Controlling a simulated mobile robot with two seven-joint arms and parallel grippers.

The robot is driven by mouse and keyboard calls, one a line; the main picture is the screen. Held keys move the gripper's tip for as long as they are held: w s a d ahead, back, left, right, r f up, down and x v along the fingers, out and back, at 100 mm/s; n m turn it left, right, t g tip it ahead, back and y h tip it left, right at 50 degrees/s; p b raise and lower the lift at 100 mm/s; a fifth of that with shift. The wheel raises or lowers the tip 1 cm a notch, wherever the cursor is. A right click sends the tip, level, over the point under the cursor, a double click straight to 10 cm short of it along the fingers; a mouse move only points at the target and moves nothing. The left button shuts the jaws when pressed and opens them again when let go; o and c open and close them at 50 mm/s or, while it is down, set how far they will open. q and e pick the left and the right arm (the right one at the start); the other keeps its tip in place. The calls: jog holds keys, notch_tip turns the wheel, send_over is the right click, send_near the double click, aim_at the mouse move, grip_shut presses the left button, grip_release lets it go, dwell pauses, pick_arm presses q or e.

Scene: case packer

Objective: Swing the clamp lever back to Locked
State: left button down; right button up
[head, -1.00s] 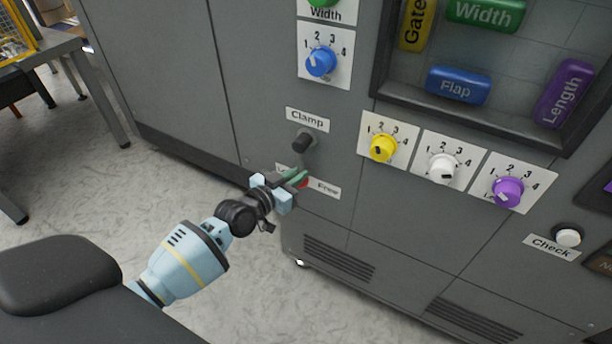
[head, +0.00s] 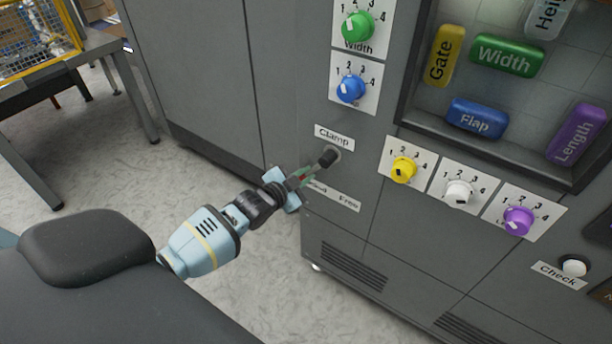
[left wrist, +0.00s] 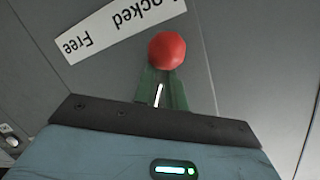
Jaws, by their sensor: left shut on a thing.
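The clamp lever (head: 328,158) has a dark hub on the grey machine front, under the Clamp label (head: 334,137). Its arm slants down and left, toward the Locked side of the Locked/Free label (head: 333,195). My left gripper (head: 298,181) is shut on the lever and partly hides its end in the head view. In the left wrist view its green fingers (left wrist: 161,90) close around the lever just behind the red ball knob (left wrist: 167,50). My right gripper is not in view.
Dials sit above and right of the lever, including a blue one (head: 351,88) and a yellow one (head: 404,170). A recessed tray (head: 405,118) holds coloured blocks. A table (head: 95,45) stands at the far left. The floor between is clear.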

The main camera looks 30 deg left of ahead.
pick_arm(q)
jog(key=shift+s+f, duration=0.1)
jog(key=shift+f, duration=0.1)
jog(key=c, duration=1.5)
grip_release()
jog(key=shift+o, duration=0.2)
jog(key=shift+a+r, duration=0.1)
jog(key=d+p+v, duration=0.1)
jog(key=v, duration=0.6)
jog(key=shift+s+a, duration=0.35)
jog(key=shift+a, duration=0.15)
